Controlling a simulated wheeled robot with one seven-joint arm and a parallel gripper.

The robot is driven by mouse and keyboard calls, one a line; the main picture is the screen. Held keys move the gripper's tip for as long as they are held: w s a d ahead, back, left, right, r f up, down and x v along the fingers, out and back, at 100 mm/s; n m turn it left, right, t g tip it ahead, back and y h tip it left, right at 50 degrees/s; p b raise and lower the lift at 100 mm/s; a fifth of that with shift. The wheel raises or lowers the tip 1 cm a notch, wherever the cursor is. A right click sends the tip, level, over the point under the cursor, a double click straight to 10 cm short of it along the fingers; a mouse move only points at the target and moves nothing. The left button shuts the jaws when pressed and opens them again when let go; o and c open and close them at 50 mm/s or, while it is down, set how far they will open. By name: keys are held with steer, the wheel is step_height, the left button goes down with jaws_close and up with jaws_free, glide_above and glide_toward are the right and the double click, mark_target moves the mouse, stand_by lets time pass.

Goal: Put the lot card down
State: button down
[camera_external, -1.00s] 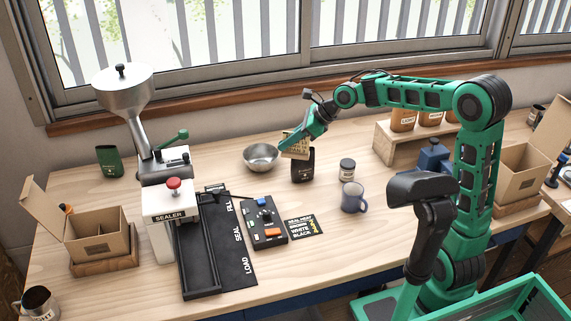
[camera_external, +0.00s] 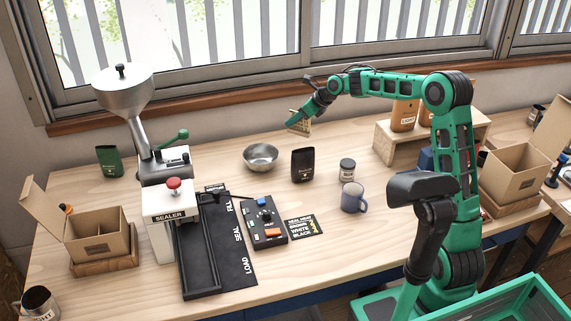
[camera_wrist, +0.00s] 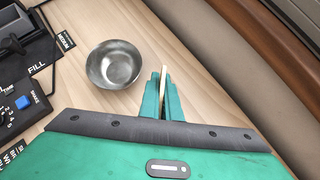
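The lot card (camera_external: 302,126) is a small tan card with dark print, held upright above the back of the bench near the window. In the wrist view the card (camera_wrist: 163,82) shows edge-on as a thin tan strip between the fingers. My gripper (camera_external: 295,121) is shut on it; in the wrist view the green fingertips (camera_wrist: 163,80) close on both its sides. The card is behind and to the right of the metal bowl (camera_external: 261,157). Whether its lower edge touches anything is hard to tell.
The sealer (camera_external: 170,215) is at left. The window sill (camera_external: 220,97) runs close behind. Bare bench lies left of the bowl.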

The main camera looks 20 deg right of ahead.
mark_target(310, 134)
step_height(310, 134, down, 12)
steer(key=shift+r, duration=0.1)
stand_by(0.5)
steer(key=c, duration=2)
jaws_free()
steer(key=v, duration=1.2)
